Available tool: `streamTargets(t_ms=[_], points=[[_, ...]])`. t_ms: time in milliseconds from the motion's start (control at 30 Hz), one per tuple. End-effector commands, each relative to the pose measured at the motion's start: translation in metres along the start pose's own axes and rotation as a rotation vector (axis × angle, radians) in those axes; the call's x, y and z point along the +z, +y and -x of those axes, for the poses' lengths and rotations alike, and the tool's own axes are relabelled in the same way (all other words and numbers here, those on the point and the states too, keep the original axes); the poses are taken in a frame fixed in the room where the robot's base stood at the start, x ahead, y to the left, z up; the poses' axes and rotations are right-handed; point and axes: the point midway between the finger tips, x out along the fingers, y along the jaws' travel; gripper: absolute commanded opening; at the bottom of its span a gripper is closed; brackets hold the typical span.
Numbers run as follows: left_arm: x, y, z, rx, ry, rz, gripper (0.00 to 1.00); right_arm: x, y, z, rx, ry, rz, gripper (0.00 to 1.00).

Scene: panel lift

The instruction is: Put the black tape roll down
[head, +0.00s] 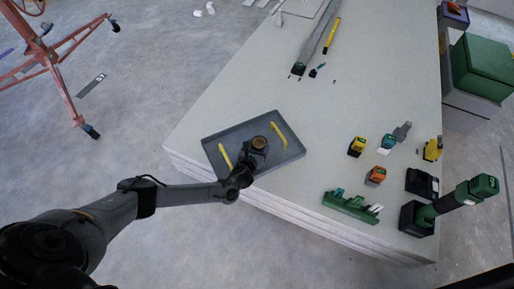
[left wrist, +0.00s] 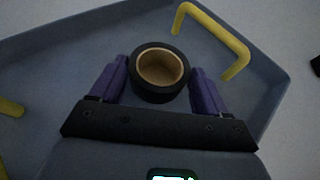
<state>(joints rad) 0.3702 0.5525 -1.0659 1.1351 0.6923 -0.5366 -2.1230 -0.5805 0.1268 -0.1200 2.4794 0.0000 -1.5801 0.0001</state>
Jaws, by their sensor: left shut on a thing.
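The black tape roll (head: 259,143) has a brown cardboard core and shows over the grey-blue tray with yellow handles (head: 285,158). In the left wrist view the roll (left wrist: 159,76) sits between the two purple fingers of my left gripper (left wrist: 157,88), with its open core facing the camera. My left gripper (head: 254,152) is shut on the roll, above the tray floor. I cannot tell whether the roll touches the floor. The tray (left wrist: 70,60) fills much of the wrist view. My right gripper is not in view.
The tray lies near the front left edge of a stack of pale panels (head: 225,110). To the right are a green rack (head: 350,206), an orange block (head: 376,176), a yellow block (head: 356,146) and a green-black power tool (head: 450,200).

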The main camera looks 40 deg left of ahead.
Motion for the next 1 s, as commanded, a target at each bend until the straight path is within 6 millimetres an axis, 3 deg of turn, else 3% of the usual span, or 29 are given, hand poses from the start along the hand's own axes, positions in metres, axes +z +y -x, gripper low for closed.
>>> streamTargets(t_ms=[167, 200, 333, 700, 1000], points=[[-0.003, 0.0, -0.001, 0.0, -0.001, 0.0, 0.45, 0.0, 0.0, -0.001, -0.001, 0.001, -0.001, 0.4], [-0.003, 0.0, -0.001, 0.0, -0.001, 0.0, 0.79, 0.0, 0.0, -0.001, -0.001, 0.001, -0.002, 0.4], [-0.003, 0.0, -0.001, 0.0, 0.0, 0.0, 0.99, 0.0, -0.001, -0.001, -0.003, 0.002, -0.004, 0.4], [0.002, 0.0, 0.003, 0.0, 0.001, -0.001, 1.0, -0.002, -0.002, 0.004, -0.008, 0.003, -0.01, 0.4], [0.005, 0.0, 0.048, -0.002, 0.003, -0.001, 1.0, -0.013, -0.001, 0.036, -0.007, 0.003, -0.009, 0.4]])
